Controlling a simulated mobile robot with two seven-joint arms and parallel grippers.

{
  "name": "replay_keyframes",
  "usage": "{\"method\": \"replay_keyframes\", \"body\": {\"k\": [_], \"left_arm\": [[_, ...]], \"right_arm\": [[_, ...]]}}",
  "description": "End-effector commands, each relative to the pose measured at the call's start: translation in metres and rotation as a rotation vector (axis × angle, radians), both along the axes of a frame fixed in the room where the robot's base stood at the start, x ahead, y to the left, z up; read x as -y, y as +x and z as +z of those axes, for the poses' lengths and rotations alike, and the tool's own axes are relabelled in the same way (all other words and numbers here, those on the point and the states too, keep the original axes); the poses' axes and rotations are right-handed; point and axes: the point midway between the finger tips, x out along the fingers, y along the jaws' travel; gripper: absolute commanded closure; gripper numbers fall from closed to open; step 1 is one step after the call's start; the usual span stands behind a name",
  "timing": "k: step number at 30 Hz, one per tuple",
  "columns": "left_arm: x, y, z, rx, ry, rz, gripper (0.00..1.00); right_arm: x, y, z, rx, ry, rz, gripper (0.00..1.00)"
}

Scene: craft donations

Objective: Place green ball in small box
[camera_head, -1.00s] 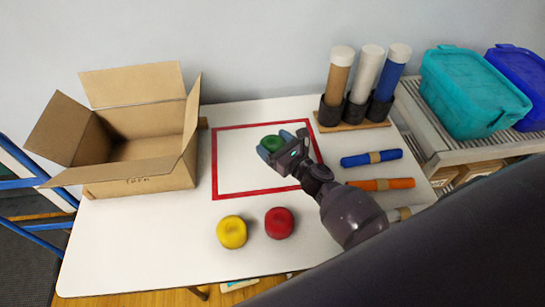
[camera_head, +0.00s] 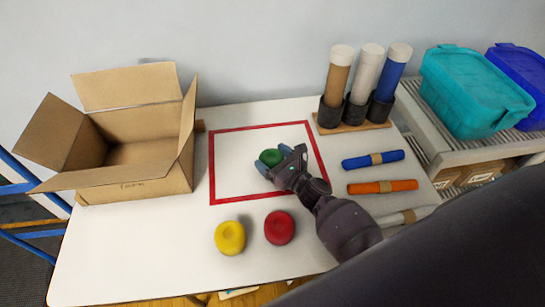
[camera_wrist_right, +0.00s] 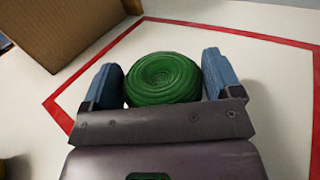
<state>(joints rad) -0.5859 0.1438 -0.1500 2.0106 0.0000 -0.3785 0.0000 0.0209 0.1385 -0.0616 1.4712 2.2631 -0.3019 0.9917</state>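The green ball (camera_head: 270,157) is between the fingers of my right gripper (camera_head: 271,163), over the red-outlined square on the table. I cannot tell how high the ball is above the table. An open cardboard box (camera_head: 140,190) with raised flaps stands at the table's left; its front has unclear writing. My left gripper is not in view.
A yellow ball (camera_head: 230,238) and a red ball (camera_head: 279,228) lie in front of the red square (camera_head: 262,194). Blue (camera_head: 358,162) and orange (camera_head: 370,187) rolls lie at the right. Upright tubes (camera_head: 358,90) stand behind. The table between box and square is clear.

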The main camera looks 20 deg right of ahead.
Motion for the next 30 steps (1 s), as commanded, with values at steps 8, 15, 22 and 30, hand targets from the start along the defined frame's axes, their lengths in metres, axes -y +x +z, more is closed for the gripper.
{"method": "replay_keyframes", "body": {"k": [8, 15, 22, 30], "left_arm": [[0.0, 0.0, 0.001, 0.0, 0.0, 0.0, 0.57], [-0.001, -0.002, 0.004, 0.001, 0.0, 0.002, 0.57], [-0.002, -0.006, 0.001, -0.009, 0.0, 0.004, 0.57], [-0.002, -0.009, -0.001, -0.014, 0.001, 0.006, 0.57]], "right_arm": [[0.0, 0.0, 0.001, 0.001, 0.0, 0.0, 0.0], [0.003, -0.008, 0.004, -0.001, 0.001, -0.001, 0.0], [0.015, -0.046, 0.003, -0.001, 0.001, -0.001, 0.0], [0.029, -0.091, 0.003, -0.001, 0.001, -0.001, 0.0]]}}
